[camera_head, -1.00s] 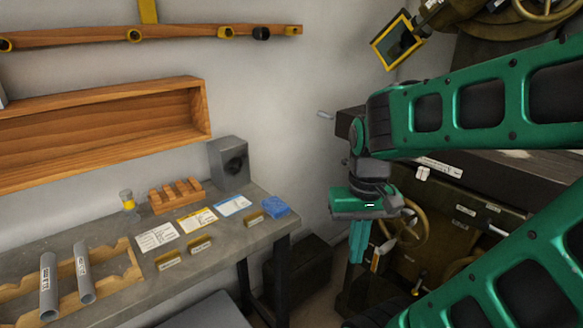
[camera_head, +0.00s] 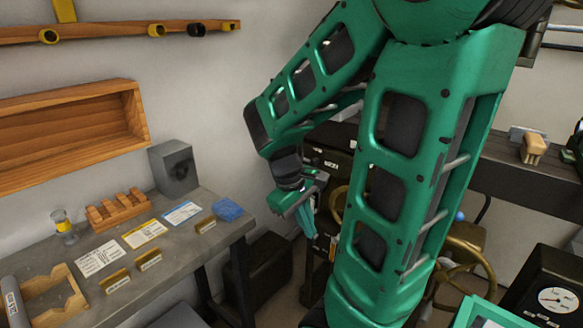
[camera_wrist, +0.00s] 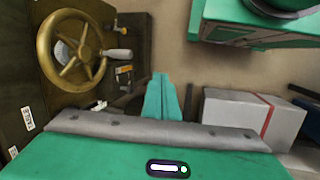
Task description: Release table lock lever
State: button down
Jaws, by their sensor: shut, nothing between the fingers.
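My gripper (camera_head: 308,222) is shut and empty, its teal fingers together, in front of the dark machine. The fingers (camera_wrist: 160,98) also show in the wrist view, pointing away, with nothing touching their tips. A brass handwheel (camera_wrist: 43,55) with a grey handle is on the machine face at the left of the wrist view. A small yellow-marked part (camera_wrist: 124,75) sits just right of the wheel, apart from the fingers. I cannot tell for sure whether it is the table lock lever. In the head view my arm hides much of the machine.
A grey workbench (camera_head: 190,245) with cards, a wooden rack and a speaker-like box (camera_head: 174,166) stands at the left. A dark box (camera_head: 262,268) is on the floor beside it. The wrist view shows a pale box with a red stripe (camera_wrist: 250,118) at the right.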

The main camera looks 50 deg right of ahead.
aim_at(304, 159)
jog(key=w+d+f+n+h, duration=0.2)
jog(key=w+d+n+h, duration=0.4)
jog(key=w+n, duration=0.35)
jog(key=w+a+r+n+t+h, duration=0.1)
jog(key=w+r+n+t+h, duration=0.2)
jog(key=w+n+h, duration=0.55)
jog(key=w+d+r+n+y, duration=0.2)
jog(key=d, duration=0.9)
jog(key=shift+w+d, duration=0.15)
jog(key=shift+w, duration=0.15)
